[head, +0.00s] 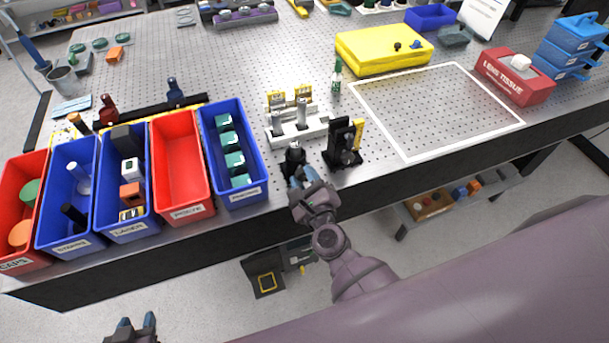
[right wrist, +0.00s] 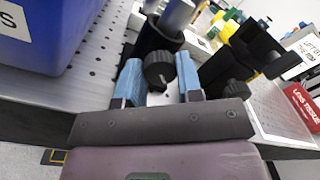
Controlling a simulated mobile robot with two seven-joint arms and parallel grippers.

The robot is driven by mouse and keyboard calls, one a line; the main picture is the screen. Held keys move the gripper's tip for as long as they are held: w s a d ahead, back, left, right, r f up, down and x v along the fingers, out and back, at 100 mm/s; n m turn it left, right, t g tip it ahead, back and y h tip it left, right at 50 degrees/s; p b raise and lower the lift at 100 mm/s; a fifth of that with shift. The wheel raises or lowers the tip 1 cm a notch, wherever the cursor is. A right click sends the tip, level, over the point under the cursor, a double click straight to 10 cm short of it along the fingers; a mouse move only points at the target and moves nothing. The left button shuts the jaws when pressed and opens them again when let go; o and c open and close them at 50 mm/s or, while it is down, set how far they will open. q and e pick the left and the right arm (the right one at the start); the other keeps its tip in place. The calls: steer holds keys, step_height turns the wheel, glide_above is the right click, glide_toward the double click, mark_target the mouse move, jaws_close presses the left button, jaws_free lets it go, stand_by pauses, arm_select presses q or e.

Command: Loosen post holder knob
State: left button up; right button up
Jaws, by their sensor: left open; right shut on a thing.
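The black post holder (head: 294,158) stands upright at the front edge of the breadboard, and a silver post (right wrist: 178,14) rises from it. Its dark ribbed knob (right wrist: 159,69) faces my right wrist camera. My right gripper (right wrist: 160,82) has one blue finger on each side of this knob and is shut on it; exact finger contact is hard to see. In the head view my right gripper (head: 304,178) reaches up to the holder and hides its knob. My left gripper (head: 136,328) is open and empty, low at the bottom left, away from the bench.
A black mount (head: 345,148) with its own knob stands just right of the holder. A blue bin (head: 241,190) is close on the left, beside a red bin (head: 187,205). Silver posts on a white rack (head: 297,133) stand behind. A white-outlined area (head: 437,112) is clear.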

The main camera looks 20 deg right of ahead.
steer(key=n, duration=0.3)
steer(key=shift+n, duration=2.4)
steer(key=o, duration=0.9)
steer(key=shift+s, duration=0.1)
steer(key=s, duration=0.5)
steer(key=s+b, duration=0.1)
steer(key=s, duration=0.4)
steer(key=shift+s+d+f+b, duration=0.15)
steer(key=shift+s+f+b, duration=0.05)
steer(key=shift+s+b, duration=0.1)
steer(key=shift+n, duration=0.3)
